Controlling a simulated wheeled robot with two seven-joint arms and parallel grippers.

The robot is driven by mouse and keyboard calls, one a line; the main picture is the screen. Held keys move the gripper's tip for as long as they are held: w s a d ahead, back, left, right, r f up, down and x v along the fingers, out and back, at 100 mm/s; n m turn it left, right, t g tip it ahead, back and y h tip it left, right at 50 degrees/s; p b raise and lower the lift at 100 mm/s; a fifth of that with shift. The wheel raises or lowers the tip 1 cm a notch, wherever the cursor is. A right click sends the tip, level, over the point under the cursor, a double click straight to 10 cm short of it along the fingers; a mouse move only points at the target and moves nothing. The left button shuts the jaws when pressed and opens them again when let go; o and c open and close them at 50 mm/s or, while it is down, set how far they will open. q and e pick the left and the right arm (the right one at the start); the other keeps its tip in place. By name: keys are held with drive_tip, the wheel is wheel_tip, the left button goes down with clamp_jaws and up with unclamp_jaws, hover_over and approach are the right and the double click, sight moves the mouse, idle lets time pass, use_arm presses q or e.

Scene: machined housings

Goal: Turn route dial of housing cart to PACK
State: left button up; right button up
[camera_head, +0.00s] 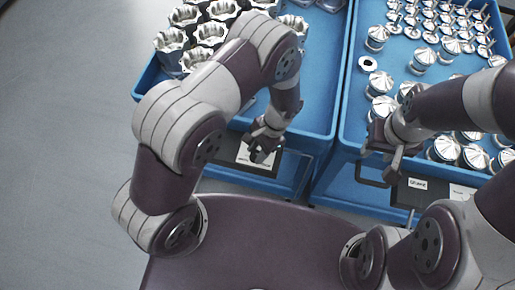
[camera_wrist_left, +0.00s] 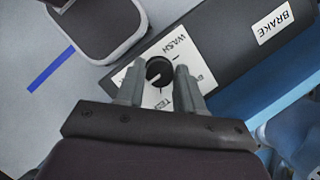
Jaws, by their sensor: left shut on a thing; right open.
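The housing cart (camera_head: 150,82) is the blue cart at the left, with silver machined housings (camera_head: 208,33) in it. Its route dial (camera_wrist_left: 158,73) is a round black knob on a white plate (camera_wrist_left: 139,71) in the left wrist view. WASH and TEST are readable on the plate; another label is partly hidden by a finger. I cannot tell clearly where the pointer stands. My left gripper (camera_wrist_left: 159,90) is shut on the dial, a finger on each side. In the head view my left gripper (camera_head: 262,152) is at the cart's front panel. My right gripper (camera_head: 382,165) is open near the other cart.
A second blue cart (camera_head: 340,125) stands close at the right, holding several silver finned parts (camera_head: 423,60). Its front has a dark panel with labels (camera_head: 417,184). A BRAKE label (camera_wrist_left: 274,20) is beside the dial plate. Grey floor (camera_head: 60,150) is clear at the left.

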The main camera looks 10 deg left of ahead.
idle(0.3)
use_arm(q)
drive_tip(key=o, duration=1)
drive_tip(key=v, duration=1.2)
drive_tip(key=shift+d+r, duration=0.15)
drive_tip(key=shift+r, duration=0.15)
drive_tip(key=shift+w, duration=0.15)
